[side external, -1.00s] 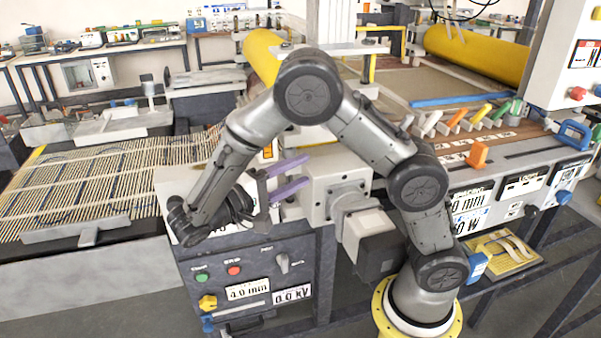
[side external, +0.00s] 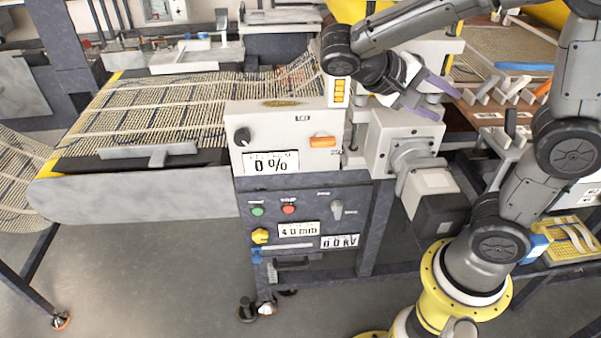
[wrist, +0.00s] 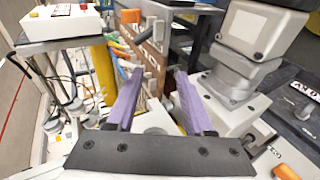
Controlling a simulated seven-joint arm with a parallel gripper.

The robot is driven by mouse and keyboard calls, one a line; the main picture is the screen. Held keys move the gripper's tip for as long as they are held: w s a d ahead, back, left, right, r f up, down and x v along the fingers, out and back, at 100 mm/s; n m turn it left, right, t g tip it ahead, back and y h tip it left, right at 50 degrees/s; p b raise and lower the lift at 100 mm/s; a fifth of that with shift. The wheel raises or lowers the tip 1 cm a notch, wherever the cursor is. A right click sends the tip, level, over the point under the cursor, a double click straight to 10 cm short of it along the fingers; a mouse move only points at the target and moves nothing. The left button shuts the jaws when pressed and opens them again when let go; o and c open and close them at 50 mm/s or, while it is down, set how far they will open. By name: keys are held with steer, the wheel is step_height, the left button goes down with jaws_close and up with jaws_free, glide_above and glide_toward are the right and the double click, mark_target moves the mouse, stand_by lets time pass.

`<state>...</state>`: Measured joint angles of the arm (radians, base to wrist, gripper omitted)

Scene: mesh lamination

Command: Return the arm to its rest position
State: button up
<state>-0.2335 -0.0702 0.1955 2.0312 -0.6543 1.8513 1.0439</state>
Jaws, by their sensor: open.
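My gripper (side external: 432,97) has two purple fingers and is at the upper middle right of the side external view, above and behind the grey motor block. The fingers point to the right and slightly down. In the wrist view my gripper (wrist: 150,85) shows its two purple fingers spread apart with nothing between them. It is open and empty. My arm rises from the yellow base at the lower right and bends over at the top.
The control box (side external: 283,140) with a "0 %" display stands left of the motor block (side external: 390,140). A woven mesh (side external: 170,105) lies on the conveyor to the left. Colored-handled levers (side external: 515,85) line the bench at right. Grey floor (side external: 150,270) is clear in front.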

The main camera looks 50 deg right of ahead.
steer(key=s+a+f+n+t+y, duration=0.2)
steer(key=s+f+t+y, duration=0.2)
steer(key=s+t+y, duration=0.2)
steer(key=w+a+n+t+y, duration=0.4)
steer(key=a+n+t, duration=0.2)
steer(key=a, duration=0.1)
steer(key=shift+w+f+t, duration=0.3)
steer(key=shift+f, duration=0.15)
stand_by(1.0)
